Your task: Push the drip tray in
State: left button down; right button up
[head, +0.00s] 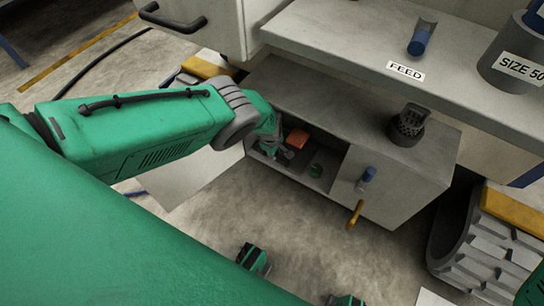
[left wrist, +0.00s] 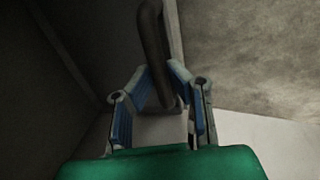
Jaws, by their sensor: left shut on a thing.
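My left gripper (head: 284,152) reaches in from the left to the open front of a low grey cabinet (head: 345,110). In the left wrist view its blue-padded fingers (left wrist: 161,78) are shut on a dark curved bar handle (left wrist: 152,40), with one finger on each side. A pale surface lies behind the handle, low between the fingers. In the head view the arm and wrist cover the left end of the cabinet front and hide the handle. I cannot make out the drip tray for certain in either view.
The cabinet's open compartment holds an orange block (head: 298,138) and a small green round thing (head: 316,170). A dark holder (head: 408,124) stands on top. Open floor (head: 310,240) lies in front.

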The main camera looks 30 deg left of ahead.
pick_arm(q)
jog(key=shift+w+d+r, duration=0.2)
jog(key=shift+w+d, duration=0.25)
jog(key=shift+w, duration=0.05)
jog(key=c, duration=1.5)
grip_release()
jog(key=shift+w, duration=0.1)
jog(key=shift+c, duration=0.2)
jog(key=shift+a, duration=0.1)
jog(key=shift+s+a, duration=0.2)
jog(key=shift+s, duration=0.1)
